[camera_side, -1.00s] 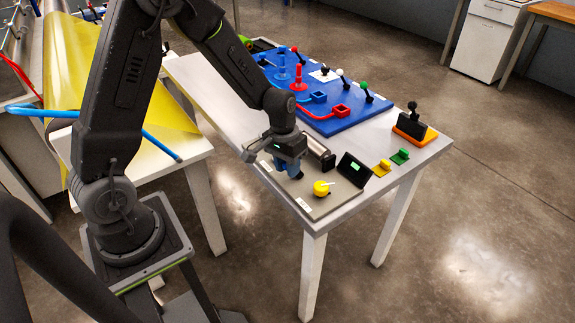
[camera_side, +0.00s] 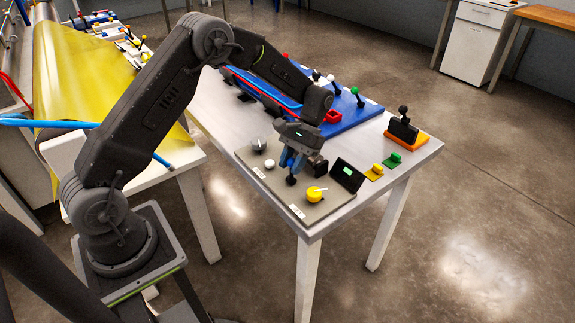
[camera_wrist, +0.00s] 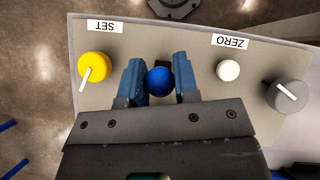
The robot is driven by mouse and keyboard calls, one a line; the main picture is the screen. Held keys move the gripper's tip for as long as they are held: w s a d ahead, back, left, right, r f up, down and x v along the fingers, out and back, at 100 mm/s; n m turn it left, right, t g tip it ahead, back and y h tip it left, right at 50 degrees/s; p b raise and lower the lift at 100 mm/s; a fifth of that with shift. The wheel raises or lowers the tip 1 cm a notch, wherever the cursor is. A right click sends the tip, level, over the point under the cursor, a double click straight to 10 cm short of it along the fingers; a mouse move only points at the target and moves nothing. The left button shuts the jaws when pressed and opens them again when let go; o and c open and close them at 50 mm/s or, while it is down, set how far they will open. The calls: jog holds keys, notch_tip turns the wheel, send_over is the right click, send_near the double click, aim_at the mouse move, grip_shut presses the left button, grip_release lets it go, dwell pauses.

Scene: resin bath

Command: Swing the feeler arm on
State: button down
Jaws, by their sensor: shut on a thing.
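My gripper (camera_side: 291,163) is low over the grey panel (camera_side: 313,212) near the front of the white table. In the wrist view its two blue fingers (camera_wrist: 160,76) are shut on a round blue knob (camera_wrist: 160,82), one finger on each side. In the side view this knob (camera_side: 291,180) looks dark, just below the fingertips. No part is labelled as the feeler arm, and the knob's stem is hidden. A yellow dial (camera_wrist: 94,66) with a white pointer is by the SET label. A white button (camera_wrist: 228,70) is by the ZERO label, beside a grey dial (camera_wrist: 287,95).
A small black display (camera_side: 347,175) with a green readout stands right of my gripper. Yellow (camera_side: 374,172) and green (camera_side: 391,159) pieces and a black-knobbed block (camera_side: 403,129) lie farther right. A blue board (camera_side: 350,121) with levers is behind.

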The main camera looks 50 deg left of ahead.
jog(key=shift+w+g, duration=0.55)
jog(key=shift+g, duration=0.35)
jog(key=c, duration=0.9)
grip_release()
jog(key=shift+o, duration=0.2)
jog(key=shift+v, duration=3.7)
jog(key=shift+w+f, duration=0.1)
jog(key=shift+c, duration=0.3)
